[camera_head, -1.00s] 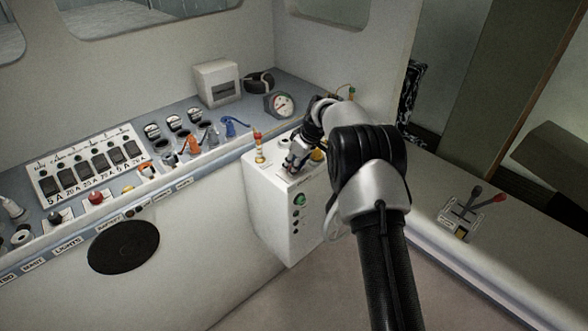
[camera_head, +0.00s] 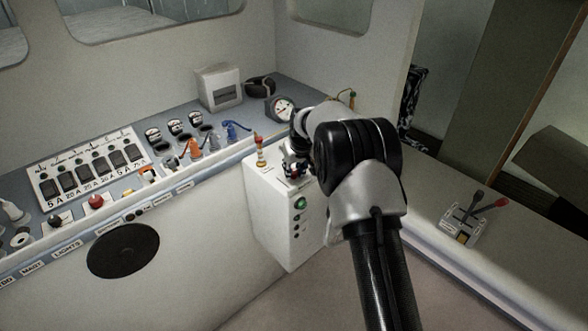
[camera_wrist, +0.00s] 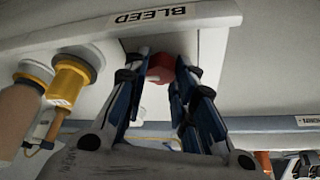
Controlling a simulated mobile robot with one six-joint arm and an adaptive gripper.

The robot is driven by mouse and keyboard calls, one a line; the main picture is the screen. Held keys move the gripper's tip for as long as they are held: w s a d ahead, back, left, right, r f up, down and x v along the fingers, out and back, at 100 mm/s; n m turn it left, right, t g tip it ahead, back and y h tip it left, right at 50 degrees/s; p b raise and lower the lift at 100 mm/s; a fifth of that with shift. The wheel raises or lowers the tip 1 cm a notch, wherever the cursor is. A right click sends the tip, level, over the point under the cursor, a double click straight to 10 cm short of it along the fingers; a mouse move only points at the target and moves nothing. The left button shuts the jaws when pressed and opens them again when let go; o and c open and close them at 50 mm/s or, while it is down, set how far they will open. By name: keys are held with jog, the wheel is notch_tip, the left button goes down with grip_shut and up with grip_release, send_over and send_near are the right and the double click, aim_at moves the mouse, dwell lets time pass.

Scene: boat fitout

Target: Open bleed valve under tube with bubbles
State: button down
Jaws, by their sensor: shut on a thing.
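A red valve knob (camera_wrist: 161,67) sits under the white label reading BLEED (camera_wrist: 148,18) in the wrist view. My gripper (camera_wrist: 163,68) has its fingers on either side of the red knob and is shut on it. In the head view, my gripper (camera_head: 293,168) is over the top of the white box (camera_head: 283,212), partly hidden by my wrist and arm. I cannot make out any tube with bubbles in these frames.
A red-and-yellow fitting (camera_head: 261,152) stands on the box's left side. Switches (camera_head: 88,172) and a round gauge (camera_head: 283,109) line the console. A lever unit (camera_head: 461,222) is at right.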

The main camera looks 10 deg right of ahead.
dwell(0.3)
jog(key=c, duration=1.3)
grip_release()
jog(key=shift+c, duration=0.2)
jog(key=shift+r, duration=0.1)
jog(key=v, duration=1.1)
jog(key=shift+s+r, duration=0.15)
jog(key=shift+r, duration=0.25)
